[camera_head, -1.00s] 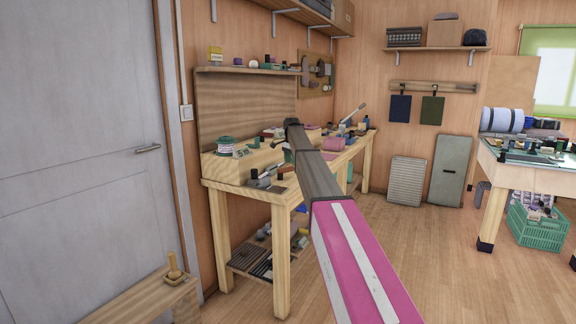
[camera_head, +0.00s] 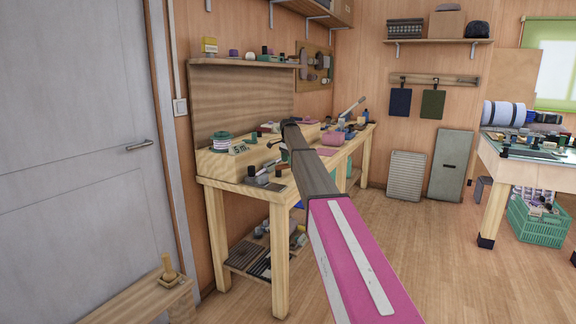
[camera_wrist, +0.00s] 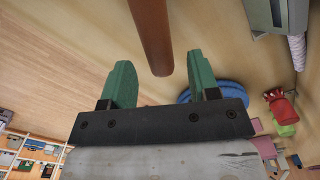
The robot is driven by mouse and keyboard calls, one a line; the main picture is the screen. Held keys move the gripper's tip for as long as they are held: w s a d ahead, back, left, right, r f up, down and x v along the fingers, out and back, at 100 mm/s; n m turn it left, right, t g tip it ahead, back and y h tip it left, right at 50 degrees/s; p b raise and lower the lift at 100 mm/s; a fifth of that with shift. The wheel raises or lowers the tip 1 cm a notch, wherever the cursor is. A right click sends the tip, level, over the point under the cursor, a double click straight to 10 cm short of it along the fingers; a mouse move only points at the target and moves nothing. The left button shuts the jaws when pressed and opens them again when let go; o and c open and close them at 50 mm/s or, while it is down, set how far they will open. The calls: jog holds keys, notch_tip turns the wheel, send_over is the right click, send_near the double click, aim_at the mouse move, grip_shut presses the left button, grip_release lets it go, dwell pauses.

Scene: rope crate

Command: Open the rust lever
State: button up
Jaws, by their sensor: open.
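A rust-brown rounded bar (camera_wrist: 152,32), which looks like the rust lever, comes down from the top edge of the wrist view. Its rounded end lies between and just past the tips of my gripper's green fingers (camera_wrist: 158,62). The fingers are open, with a gap on each side of the bar. I cannot tell how far the bar is from them in depth. The lever's base and pivot are out of the wrist view. In the head view my arm reaches over the workbench (camera_head: 235,182), and I cannot make out the lever or my fingers there.
A blue round thing (camera_wrist: 222,96) sits behind the right finger, with red and green items at the right. In the head view, a green-wound spool (camera_head: 220,140) and small tools crowd the bench.

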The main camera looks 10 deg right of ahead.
jog(key=shift+f, duration=1.15)
grip_shut()
jog(key=shift+s, duration=0.1)
jog(key=shift+s+d+m, duration=0.15)
jog(key=shift+s+m, duration=0.25)
jog(key=shift+m, duration=0.35)
jog(key=shift+s+d+m, duration=0.1)
jog(key=shift+s+m, duration=0.25)
jog(key=shift+m, duration=0.4)
jog(key=s+m, duration=0.1)
jog(key=m, duration=0.1)
jog(key=shift+s+m, duration=0.2)
jog(key=shift+m, duration=0.1)
jog(key=m, duration=0.1)
jog(key=s+m, duration=0.1)
jog(key=m, duration=0.1)
jog(key=shift+s+a, duration=0.2)
jog(key=shift+s, duration=0.1)
jog(key=shift+s+a+m, duration=0.15)
jog(key=shift+s+m, duration=0.15)
jog(key=shift+m, duration=0.55)
jog(key=shift+s+a+m, duration=0.15)
jog(key=shift+s+m, duration=0.1)
jog(key=shift+m, duration=0.6)
